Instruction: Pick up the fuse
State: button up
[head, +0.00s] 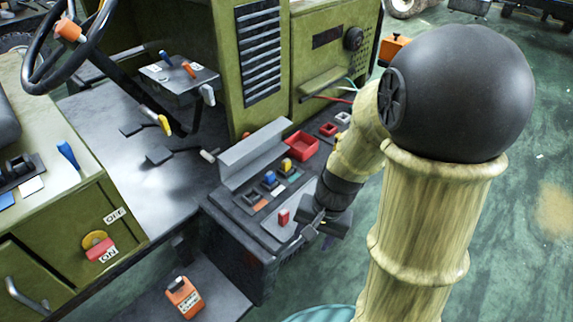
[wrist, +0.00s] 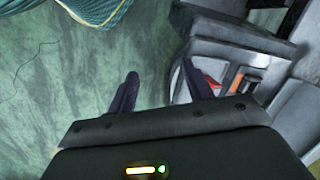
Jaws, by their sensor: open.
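A small red block-shaped piece (head: 284,217), which looks like a fuse, stands upright on the grey panel of the dark console (head: 270,232). A blue piece (head: 270,178) and a yellow piece (head: 287,164) sit in sockets farther back; I cannot tell which piece the task means. My gripper (head: 312,229) is just right of the red piece, over the console's right edge, apart from it as far as I can see. In the wrist view my gripper (wrist: 161,88) is open with nothing between its fingers, mostly over green floor. A red patch (wrist: 213,84) shows beside the right finger, partly hidden.
A grey sloped cover (head: 254,152) stands behind the sockets, with a red tray (head: 301,145) beyond. An orange box (head: 184,297) lies on a lower dark surface at front. Green floor is open at right. A teal rounded object (wrist: 92,10) lies on the floor.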

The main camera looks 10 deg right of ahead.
jog(key=w+a+m+y+p, duration=0.2)
jog(key=w+m+y, duration=0.15)
jog(key=m, duration=0.35)
jog(key=m+t+y+p, duration=0.2)
jog(key=m+t, duration=0.9)
jog(key=m, duration=0.5)
send_near(288, 161)
jog(key=v, duration=0.5)
jog(key=shift+d+f, duration=0.1)
jog(key=shift+d, duration=0.1)
jog(key=p+x, duration=0.2)
jog(key=x, duration=1)
jog(key=shift+a+f, duration=0.1)
jog(key=shift+a, duration=0.05)
jog(key=shift+p+x, duration=0.9)
jog(key=shift+x, duration=1.7)
jog(key=shift+a, duration=0.1)
